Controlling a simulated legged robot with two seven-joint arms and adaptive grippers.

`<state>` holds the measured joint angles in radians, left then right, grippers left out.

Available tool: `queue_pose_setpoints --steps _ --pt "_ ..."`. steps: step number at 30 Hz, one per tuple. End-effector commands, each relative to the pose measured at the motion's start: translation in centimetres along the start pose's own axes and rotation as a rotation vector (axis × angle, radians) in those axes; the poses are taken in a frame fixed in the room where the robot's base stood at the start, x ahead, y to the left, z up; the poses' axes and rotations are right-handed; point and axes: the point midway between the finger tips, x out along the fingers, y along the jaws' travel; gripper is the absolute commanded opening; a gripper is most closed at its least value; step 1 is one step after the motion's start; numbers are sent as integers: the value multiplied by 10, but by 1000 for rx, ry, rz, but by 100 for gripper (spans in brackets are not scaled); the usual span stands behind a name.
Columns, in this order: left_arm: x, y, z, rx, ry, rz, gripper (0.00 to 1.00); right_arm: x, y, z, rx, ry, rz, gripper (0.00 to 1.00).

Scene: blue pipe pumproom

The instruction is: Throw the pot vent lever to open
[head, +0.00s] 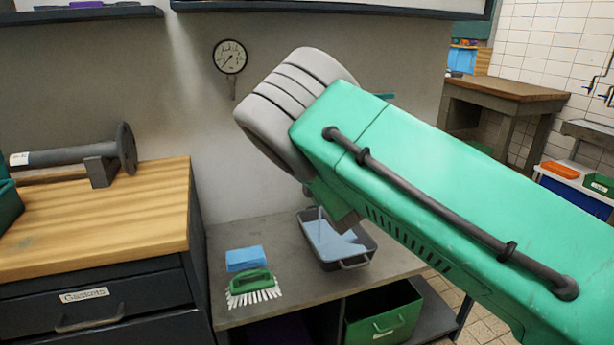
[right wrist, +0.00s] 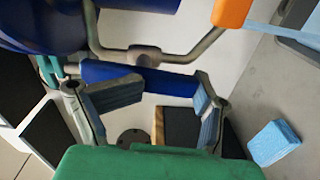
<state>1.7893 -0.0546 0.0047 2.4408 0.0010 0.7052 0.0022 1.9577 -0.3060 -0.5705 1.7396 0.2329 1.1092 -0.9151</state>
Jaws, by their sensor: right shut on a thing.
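In the right wrist view, the two padded fingers of my right gripper (right wrist: 170,90) are spread about a blue bar (right wrist: 140,78), which runs between their tips. The gripper is shut on this bar, which appears to be the pot vent lever, though no label shows. A bent grey pipe (right wrist: 185,57) with a round boss passes just beyond it. A blue rounded body (right wrist: 40,25) fills the upper left. In the head view, my green right arm hides the gripper, the lever and the pot. My left gripper is in neither view.
An orange part (right wrist: 232,12) is near the pipe's end. A wooden-topped cabinet (head: 100,225) stands left. A gauge (head: 230,57) hangs on the wall.

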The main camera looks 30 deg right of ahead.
Motion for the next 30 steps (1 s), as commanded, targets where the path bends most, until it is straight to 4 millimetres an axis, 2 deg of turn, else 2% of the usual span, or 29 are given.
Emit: queue_pose_setpoints --steps 1,12,24,25,28,29,30 --pt "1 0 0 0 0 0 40 5 21 2 -28 0 43 27" --pt "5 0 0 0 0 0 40 5 22 1 -129 -2 43 24" --pt "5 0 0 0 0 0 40 5 22 0 -136 -1 44 23" --pt "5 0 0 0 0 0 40 5 22 0 -136 -1 44 55" --pt "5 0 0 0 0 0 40 5 22 0 -136 -1 43 91" --pt "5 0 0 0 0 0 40 5 22 0 -136 -1 43 98" --pt "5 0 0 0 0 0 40 5 22 0 -135 -1 43 99"
